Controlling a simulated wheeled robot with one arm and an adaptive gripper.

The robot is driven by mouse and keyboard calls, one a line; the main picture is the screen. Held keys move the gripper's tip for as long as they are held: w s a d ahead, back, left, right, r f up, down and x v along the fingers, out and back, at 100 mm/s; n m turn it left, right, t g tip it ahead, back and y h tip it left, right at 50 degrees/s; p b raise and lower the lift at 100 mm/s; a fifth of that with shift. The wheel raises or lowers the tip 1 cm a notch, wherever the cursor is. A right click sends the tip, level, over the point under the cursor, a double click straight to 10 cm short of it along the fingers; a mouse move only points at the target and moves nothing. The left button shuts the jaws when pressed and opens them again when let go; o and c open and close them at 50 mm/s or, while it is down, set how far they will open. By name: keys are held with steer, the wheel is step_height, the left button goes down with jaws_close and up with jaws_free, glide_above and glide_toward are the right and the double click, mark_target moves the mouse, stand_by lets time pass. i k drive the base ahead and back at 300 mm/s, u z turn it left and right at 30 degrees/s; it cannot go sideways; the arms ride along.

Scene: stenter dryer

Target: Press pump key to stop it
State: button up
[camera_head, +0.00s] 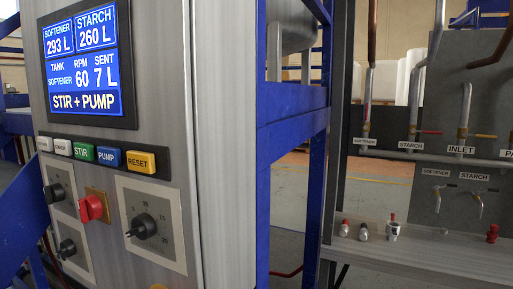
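The PUMP key (109,156) is a blue push key in the row of keys on the grey control panel (105,190) at the left. It sits between the green STIR key (83,151) and the yellow RESET key (141,161). The screen (86,66) above the keys reads SOFTENER 293 L, STARCH 260 L, TANK SOFTENER, RPM 60, SENT 7 L and STIR + PUMP. Nothing covers the PUMP key. My gripper is not in view.
Two white keys (63,147) are left of STIR. Below are a red switch (92,208) and black dials (143,226). A blue frame (289,110) stands right of the panel. Labelled pipes and taps (462,110) stand above a grey shelf (425,262) with small containers.

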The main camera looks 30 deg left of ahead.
mark_target(111, 156)
steer(key=u, duration=2.25)
